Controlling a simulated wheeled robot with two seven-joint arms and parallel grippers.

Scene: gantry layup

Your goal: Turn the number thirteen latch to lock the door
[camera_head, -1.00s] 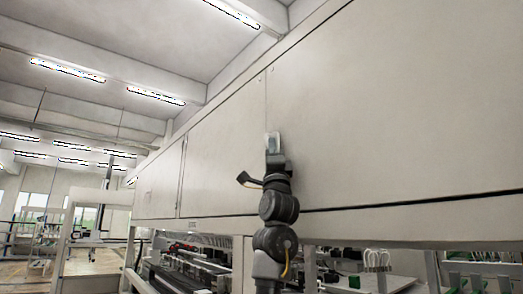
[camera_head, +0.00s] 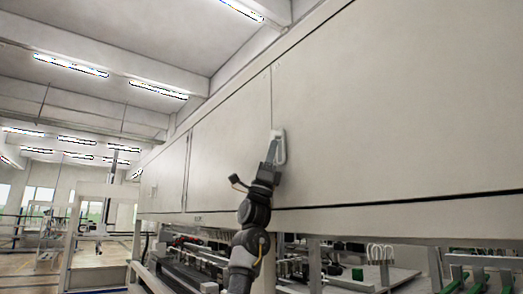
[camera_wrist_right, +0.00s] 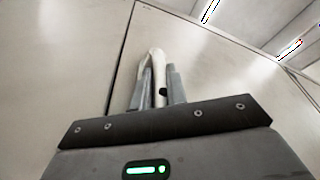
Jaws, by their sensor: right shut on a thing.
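The latch (camera_head: 281,150) is a pale, loop-shaped handle on the white cabinet door panel (camera_head: 400,110), by the vertical seam between two panels. My right gripper (camera_head: 273,148) is at the latch, its fingers pointing up. In the right wrist view the latch (camera_wrist_right: 157,62) stands between the two grey fingers of my right gripper (camera_wrist_right: 158,88), which are shut on it. Its upper end sticks out past the fingertips. No number is readable on the latch. My left gripper is out of view.
More white door panels (camera_head: 225,150) run off to the left. Below the cabinet is an open bay with rails and machinery (camera_head: 200,255), and green parts (camera_head: 475,282) at the lower right. The air in front of the doors is clear.

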